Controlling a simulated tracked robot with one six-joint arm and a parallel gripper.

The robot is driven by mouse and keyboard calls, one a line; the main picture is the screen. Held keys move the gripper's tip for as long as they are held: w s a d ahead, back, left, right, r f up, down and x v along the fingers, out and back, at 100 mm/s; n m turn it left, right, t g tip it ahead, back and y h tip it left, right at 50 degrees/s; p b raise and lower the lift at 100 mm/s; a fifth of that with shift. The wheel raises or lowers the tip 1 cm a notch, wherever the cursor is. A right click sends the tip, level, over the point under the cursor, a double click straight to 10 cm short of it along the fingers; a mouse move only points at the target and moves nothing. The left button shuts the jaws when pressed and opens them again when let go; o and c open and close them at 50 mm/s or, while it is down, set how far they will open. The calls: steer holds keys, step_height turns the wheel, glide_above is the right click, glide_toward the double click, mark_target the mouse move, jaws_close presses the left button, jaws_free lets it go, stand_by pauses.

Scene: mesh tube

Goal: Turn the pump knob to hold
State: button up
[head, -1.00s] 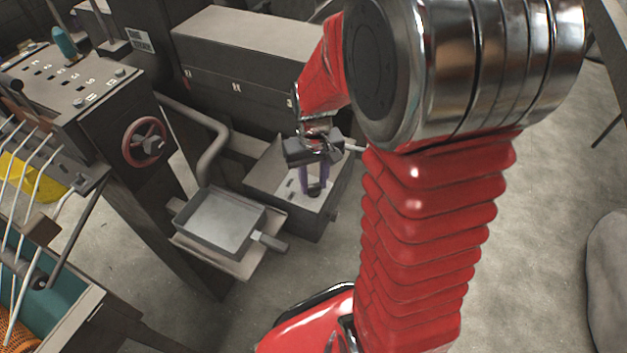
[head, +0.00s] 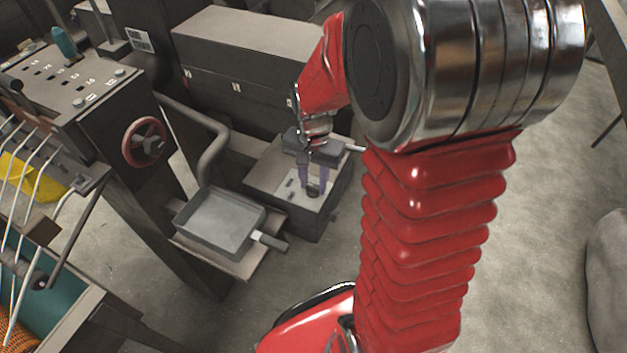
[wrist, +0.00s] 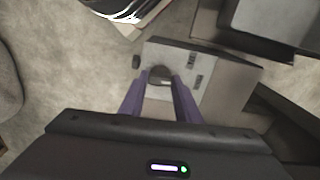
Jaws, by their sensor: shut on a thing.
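The pump box (head: 270,185) is a grey box with a pale top plate, standing low on the floor. Its dark round knob (head: 313,191) sits on the top plate. My gripper (head: 314,187) points down at the plate with its two purple fingers on either side of the knob, shut on it. In the wrist view the knob (wrist: 160,75) shows between the fingertips of my gripper (wrist: 159,82). Small dark label plates (wrist: 192,61) lie beside the knob, too small to read. The knob's pointing direction cannot be told.
A grey tray with a handle (head: 220,222) stands just left of the pump box. A cabinet with a red handwheel (head: 145,142) and a bent pipe (head: 213,150) are farther left. A long grey box (head: 240,60) stands behind. Open floor lies to the right.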

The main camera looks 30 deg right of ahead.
mark_target(313, 185)
steer(key=shift+m, duration=0.3)
steer(key=o, duration=1)
steer(key=shift+o, duration=0.2)
steer(key=shift+r, duration=0.1)
step_height(313, 185, up, 14)
steer(key=shift+f, duration=0.25)
stand_by(0.4)
